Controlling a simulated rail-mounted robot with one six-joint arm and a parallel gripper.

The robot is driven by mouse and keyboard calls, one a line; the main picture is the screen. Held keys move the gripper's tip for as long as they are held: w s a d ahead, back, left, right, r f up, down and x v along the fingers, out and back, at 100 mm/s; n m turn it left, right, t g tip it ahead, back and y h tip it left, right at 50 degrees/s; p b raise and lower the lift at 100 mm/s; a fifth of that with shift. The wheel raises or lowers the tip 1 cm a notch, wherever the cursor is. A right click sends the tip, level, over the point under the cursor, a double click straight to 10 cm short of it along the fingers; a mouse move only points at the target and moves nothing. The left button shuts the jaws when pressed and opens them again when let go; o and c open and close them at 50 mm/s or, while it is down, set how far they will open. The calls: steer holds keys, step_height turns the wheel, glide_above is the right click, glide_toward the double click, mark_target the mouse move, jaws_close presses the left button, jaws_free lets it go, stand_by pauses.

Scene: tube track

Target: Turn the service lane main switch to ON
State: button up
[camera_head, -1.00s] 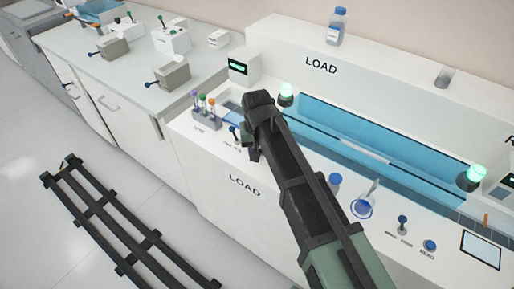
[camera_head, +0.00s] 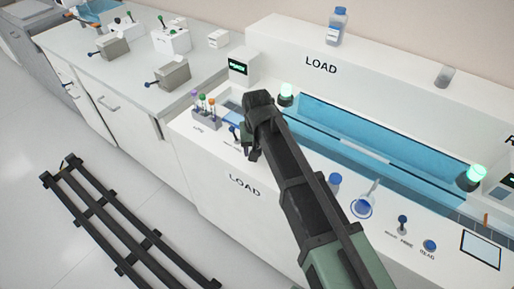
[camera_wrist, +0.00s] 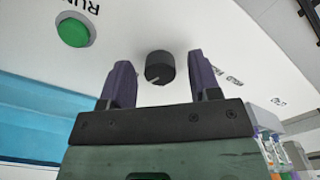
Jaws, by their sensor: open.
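In the wrist view, a black round knob (camera_wrist: 159,68) with a pale pointer line sits on a white panel. The small labels beside it are too blurred to read, so I cannot tell which switch it is. My gripper (camera_wrist: 161,80) is open, with one dark purple finger on each side of the knob and a visible gap to both. Nothing is held. In the head view my gripper (camera_head: 252,150) is over the left end of the LOAD bench, and my arm hides the panel there.
A green RUN button (camera_wrist: 73,31) is left of the knob in the wrist view. A rack of colored-cap tubes (camera_head: 206,115) stands left of my gripper in the head view. A green lamp (camera_head: 286,92) is lit behind.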

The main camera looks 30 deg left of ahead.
step_height(320, 180, up, 11)
steer(key=p, duration=1)
steer(key=shift+p, duration=0.35)
steer(key=shift+f, duration=0.1)
